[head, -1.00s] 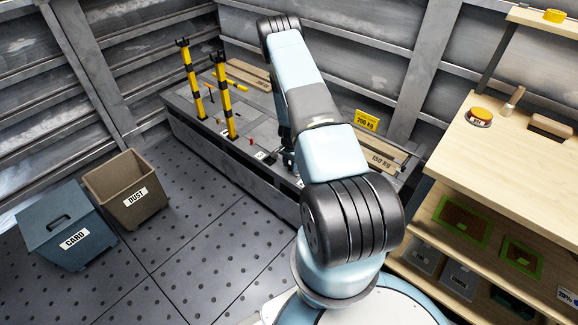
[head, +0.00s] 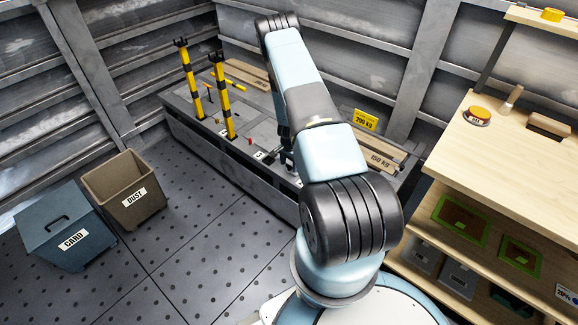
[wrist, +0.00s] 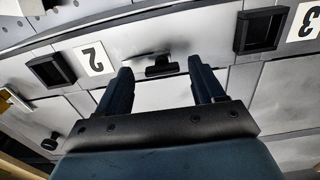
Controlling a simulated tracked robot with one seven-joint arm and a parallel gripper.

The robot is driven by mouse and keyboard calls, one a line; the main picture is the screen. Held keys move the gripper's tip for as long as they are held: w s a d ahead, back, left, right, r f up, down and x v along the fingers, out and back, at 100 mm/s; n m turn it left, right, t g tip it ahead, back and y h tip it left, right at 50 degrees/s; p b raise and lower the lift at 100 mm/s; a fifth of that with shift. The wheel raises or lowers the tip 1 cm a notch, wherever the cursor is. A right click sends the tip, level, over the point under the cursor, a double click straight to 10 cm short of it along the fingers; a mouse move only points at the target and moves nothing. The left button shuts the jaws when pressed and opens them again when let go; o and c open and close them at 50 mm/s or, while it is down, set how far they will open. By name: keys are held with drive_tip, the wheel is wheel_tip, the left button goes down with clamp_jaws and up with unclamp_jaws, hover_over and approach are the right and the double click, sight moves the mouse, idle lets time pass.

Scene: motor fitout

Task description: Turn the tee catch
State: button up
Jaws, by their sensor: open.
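A black tee catch (wrist: 162,66) stands out from a grey panel in the wrist view, its short bar lying nearly level in the picture. My gripper (wrist: 158,78) is open, with its two dark fingers apart. The tee catch shows between and just beyond the fingertips, and I see no contact. In the head view my arm hides the tee catch, and my gripper (head: 287,160) is only partly seen low over the grey bench (head: 190,135).
In the wrist view, square black frames stand left (wrist: 52,70) and right (wrist: 262,30) of the catch, beside labels 2 (wrist: 93,58) and 3 (wrist: 304,20). Yellow-black posts (head: 228,100) rise from the bench. Bins marked CARD (head: 65,235) and DUST (head: 130,190) stand on the floor.

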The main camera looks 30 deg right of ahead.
wheel_tip(320, 180, up, 13)
drive_tip(key=shift+r, duration=0.15)
idle(0.4)
idle(0.4)
wheel_tip(320, 180, up, 20)
drive_tip(key=n+t, duration=0.1)
drive_tip(key=n, duration=0.2)
hover_over(289, 166)
drive_tip(key=w+a, duration=0.2)
drive_tip(key=a, duration=0.4)
drive_tip(key=s+a+r+n+t+y, duration=0.1)
drive_tip(key=s+a+r+n, duration=0.2)
drive_tip(key=r, duration=0.6)
drive_tip(key=s+a+r+t, duration=0.1)
drive_tip(key=s+a+r, duration=0.35)
drive_tip(key=r, duration=0.55)
drive_tip(key=s+a+r+n, duration=0.4)
drive_tip(key=s+a+r, duration=0.2)
drive_tip(key=s+r, duration=0.55)
drive_tip(key=s+a+r+n+t, duration=0.1)
drive_tip(key=s+r+n, duration=0.1)
drive_tip(key=s, duration=0.6)
drive_tip(key=s+a+r+n+t+h, duration=0.1)
drive_tip(key=s+r, duration=0.3)
drive_tip(key=s, duration=0.5)
drive_tip(key=shift+s+a+n+t, duration=0.3)
drive_tip(key=shift+a+n, duration=0.1)
drive_tip(key=shift+n, duration=0.2)
